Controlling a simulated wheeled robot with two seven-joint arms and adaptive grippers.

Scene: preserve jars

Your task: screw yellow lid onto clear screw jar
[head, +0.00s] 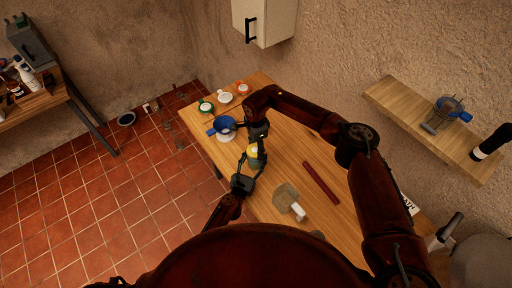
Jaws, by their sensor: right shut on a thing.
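The yellow lid (253,150) is over the table, between the fingers of my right gripper (255,143), which is shut on it from above. Below the lid is a small greenish jar-like shape (257,162), mostly hidden by the fingers. I cannot tell if the lid touches it or is threaded. My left gripper (247,172) is close to this shape on the near side, its fingers beside it. Whether they press on it is too small to tell.
A blue funnel-like item (222,126) stands left of the grippers. Green (206,107), white (225,97) and orange (243,88) lids or jars sit at the table's far end. A wall shelf (400,101) is at right.

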